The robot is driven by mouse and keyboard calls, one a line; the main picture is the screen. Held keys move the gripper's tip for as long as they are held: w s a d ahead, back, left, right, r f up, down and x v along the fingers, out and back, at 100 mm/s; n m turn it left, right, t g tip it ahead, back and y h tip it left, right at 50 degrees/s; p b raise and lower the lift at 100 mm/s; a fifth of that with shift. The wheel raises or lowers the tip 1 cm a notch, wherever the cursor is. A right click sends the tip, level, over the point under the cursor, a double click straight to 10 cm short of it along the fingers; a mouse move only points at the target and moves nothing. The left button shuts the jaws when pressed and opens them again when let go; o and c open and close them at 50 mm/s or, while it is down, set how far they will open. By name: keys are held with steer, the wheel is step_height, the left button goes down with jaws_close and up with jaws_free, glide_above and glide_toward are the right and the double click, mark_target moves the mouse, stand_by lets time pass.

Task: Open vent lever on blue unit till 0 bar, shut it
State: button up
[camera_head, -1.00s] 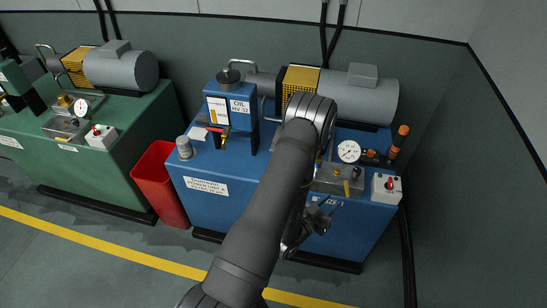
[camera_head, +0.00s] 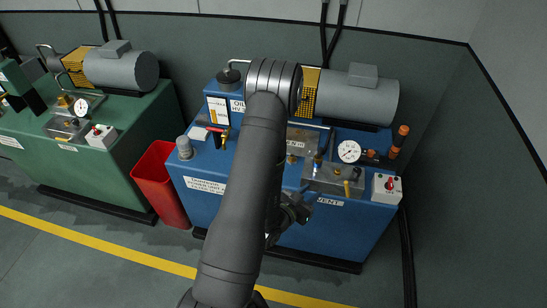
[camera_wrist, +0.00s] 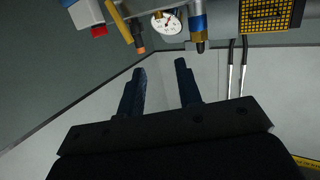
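The blue unit (camera_head: 330,232) stands in the middle right of the head view. Its grey valve block (camera_head: 325,182) has a VENT label (camera_head: 328,202) below it. A small yellow lever (camera_head: 346,188) sticks out at the block's front; I cannot tell its exact position. The white pressure gauge (camera_head: 349,151) stands behind the block; it also shows in the wrist view (camera_wrist: 167,23), its reading too small to tell. My gripper (camera_head: 307,202) is just left of the label, in front of the unit. In the wrist view my gripper (camera_wrist: 160,68) has its fingers apart with nothing between them.
A white box with a red switch (camera_head: 386,188) sits right of the block. Orange-capped fittings (camera_head: 399,140) stand behind it. A red bin (camera_head: 160,183) separates this unit from a green one (camera_head: 110,150).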

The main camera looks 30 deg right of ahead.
steer(key=w+a+r+n+t+y, duration=0.1)
steer(key=w+a+r+y, duration=0.2)
steer(key=r, duration=0.3)
steer(key=w+a+r+n+t+y, duration=0.1)
steer(key=w+a+r+t+y, duration=0.1)
steer(key=w+r, duration=0.4)
steer(key=shift+a+r+y, duration=0.2)
steer(key=shift+a+y, duration=0.3)
steer(key=shift+a, duration=0.85)
steer(key=shift+w, duration=0.1)
steer(key=shift+c, duration=0.2)
